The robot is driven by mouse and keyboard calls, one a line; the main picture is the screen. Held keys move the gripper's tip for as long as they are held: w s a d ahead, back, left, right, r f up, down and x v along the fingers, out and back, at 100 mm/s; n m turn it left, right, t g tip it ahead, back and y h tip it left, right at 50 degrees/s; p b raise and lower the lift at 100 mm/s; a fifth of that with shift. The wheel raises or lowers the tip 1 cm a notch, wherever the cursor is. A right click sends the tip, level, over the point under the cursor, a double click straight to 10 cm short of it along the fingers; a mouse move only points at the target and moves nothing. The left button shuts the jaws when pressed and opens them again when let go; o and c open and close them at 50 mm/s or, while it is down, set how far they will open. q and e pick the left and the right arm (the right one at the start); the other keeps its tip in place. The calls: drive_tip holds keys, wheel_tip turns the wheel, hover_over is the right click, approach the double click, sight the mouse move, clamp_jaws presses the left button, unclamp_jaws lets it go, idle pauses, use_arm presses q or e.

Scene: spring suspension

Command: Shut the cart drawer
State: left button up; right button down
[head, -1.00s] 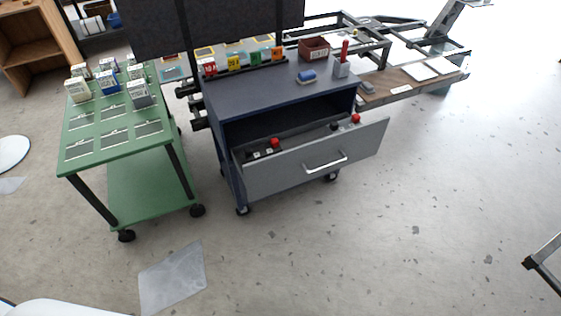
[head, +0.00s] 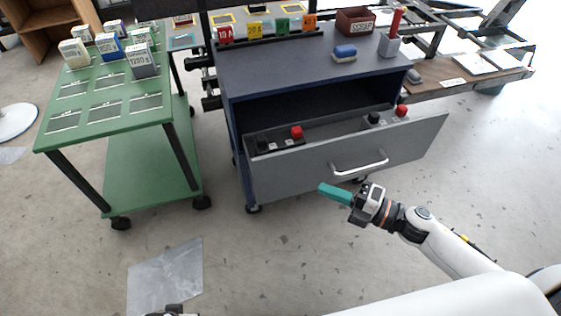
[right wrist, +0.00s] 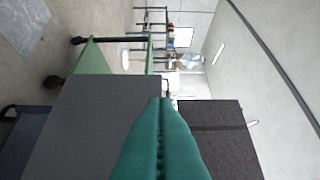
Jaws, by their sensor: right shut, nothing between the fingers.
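The navy cart (head: 300,62) stands in the middle of the head view. Its drawer (head: 290,172) is pulled out, with a grey front and a silver handle (head: 360,168). Red and black knobbed parts lie inside. My right gripper (head: 323,188) has teal fingers, closed together and empty, just in front of the drawer's lower edge, left of the handle. I cannot tell whether it touches. In the right wrist view the teal fingers (right wrist: 160,140) are beside a grey panel (right wrist: 95,125). A dark piece at the head view's bottom edge may be my left gripper.
A green cart (head: 110,112) with several small boxes stands to the left. A blue item (head: 344,53), a brown bin (head: 355,20) and a red-handled holder (head: 389,45) sit on the navy cart's top. A grey sheet (head: 165,280) lies on the floor. The floor at right is clear.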

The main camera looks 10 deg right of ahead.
sight(275, 157)
drive_tip(key=w+a, duration=0.2)
drive_tip(key=w, duration=0.1)
drive_tip(key=w+a, duration=0.2)
drive_tip(key=w, duration=0.1)
drive_tip(key=w+a, duration=0.2)
drive_tip(key=w, duration=0.1)
drive_tip(key=shift+w+a, duration=0.3)
drive_tip(key=shift+a, duration=0.1)
use_arm(q)
drive_tip(key=shift+w+r, duration=0.1)
drive_tip(key=shift+r, duration=0.2)
use_arm(e)
drive_tip(key=shift+w, duration=0.1)
drive_tip(key=shift+w, duration=0.1)
